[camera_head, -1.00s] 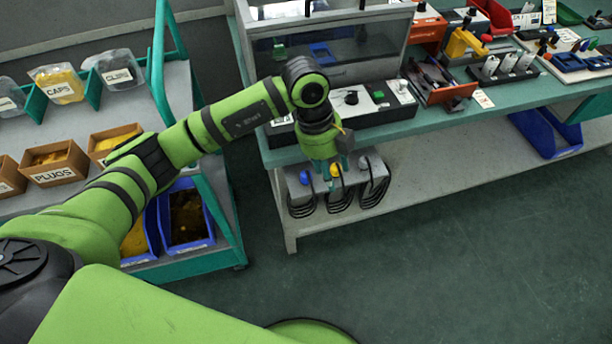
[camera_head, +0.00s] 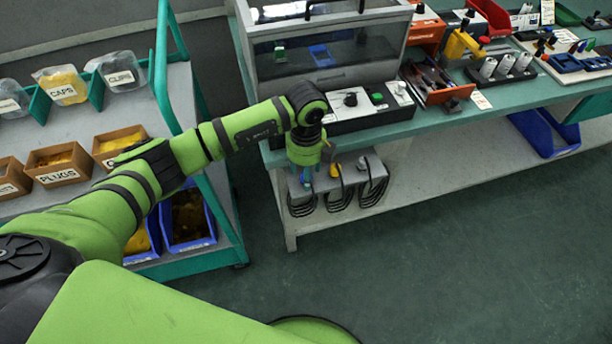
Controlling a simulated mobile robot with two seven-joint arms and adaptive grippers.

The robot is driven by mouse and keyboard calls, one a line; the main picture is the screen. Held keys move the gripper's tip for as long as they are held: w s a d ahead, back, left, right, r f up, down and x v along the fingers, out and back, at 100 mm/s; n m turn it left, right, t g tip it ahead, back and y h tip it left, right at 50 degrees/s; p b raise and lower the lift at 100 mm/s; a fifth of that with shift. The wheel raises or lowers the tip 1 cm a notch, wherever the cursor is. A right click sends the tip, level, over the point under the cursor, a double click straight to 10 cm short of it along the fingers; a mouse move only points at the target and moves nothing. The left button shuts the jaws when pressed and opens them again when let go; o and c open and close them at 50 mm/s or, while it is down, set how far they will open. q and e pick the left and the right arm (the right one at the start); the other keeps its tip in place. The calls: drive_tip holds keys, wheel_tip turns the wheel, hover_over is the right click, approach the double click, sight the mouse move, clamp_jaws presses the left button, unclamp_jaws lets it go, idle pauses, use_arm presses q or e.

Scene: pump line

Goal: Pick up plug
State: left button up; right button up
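A cardboard box labelled PLUGS (camera_head: 58,175) stands on the left rack with small yellowish pieces in it; no single plug can be made out there. My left arm reaches past it to the bench at the centre. My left gripper (camera_head: 306,178) points down in front of the bench edge, over the left part of a grey unit with coiled black cables (camera_head: 352,185) on the lower shelf. The wrist hides part of the gripper and I cannot tell how far its fingers are parted. A yellow knob (camera_head: 335,170) and a whitish knob (camera_head: 362,163) show beside it. My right gripper is not in view.
A clear-fronted cabinet (camera_head: 330,62) and a control panel (camera_head: 350,105) stand on the bench just behind my wrist. An orange tray (camera_head: 437,88) is to their right. A blue bin (camera_head: 545,135) lies on the lower shelf. The floor in front is clear.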

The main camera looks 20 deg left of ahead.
use_arm(q)
clamp_jaws()
drive_tip(key=shift+r, duration=0.15)
